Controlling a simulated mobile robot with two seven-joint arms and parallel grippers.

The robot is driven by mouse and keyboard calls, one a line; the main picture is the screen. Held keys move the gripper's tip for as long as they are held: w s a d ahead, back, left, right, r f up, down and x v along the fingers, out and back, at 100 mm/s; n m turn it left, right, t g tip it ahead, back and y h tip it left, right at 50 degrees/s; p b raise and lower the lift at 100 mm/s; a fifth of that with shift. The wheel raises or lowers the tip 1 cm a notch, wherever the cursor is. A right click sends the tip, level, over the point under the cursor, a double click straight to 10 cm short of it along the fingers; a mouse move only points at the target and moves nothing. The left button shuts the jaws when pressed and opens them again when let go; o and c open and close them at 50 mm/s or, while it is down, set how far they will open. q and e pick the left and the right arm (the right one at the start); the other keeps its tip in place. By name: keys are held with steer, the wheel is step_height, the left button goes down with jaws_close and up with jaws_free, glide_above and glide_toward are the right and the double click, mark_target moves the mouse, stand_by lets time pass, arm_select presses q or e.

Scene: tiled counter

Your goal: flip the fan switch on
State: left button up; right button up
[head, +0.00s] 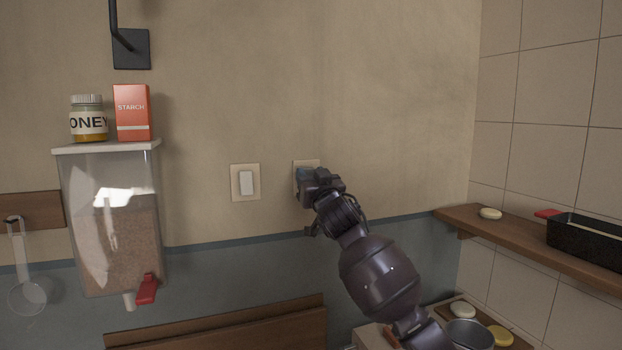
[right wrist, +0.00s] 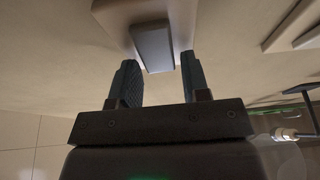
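Two light switches sit side by side on the beige wall. The left switch (head: 246,183) shows whole, with a white rocker on a cream plate. The right switch (head: 306,163) is mostly hidden behind my right gripper (head: 306,178). No label shows which one is the fan switch. In the right wrist view, my right gripper (right wrist: 160,70) has its two fingers apart with nothing held. The rocker of the switch (right wrist: 152,46) lies just ahead of the gap between the fingertips. I cannot tell whether a finger touches it. My left gripper is not in view.
A clear dispenser (head: 112,225) with a red tap hangs at left, carrying a honey jar (head: 88,118) and a starch box (head: 133,112). A wooden shelf (head: 520,240) with a black pan (head: 585,240) runs along the tiled right wall. The wall around the switches is clear.

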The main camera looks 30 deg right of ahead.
steer(key=shift+o, duration=1.1)
steer(key=v, duration=1)
steer(key=shift+s, duration=0.35)
steer(key=shift+f, duration=0.15)
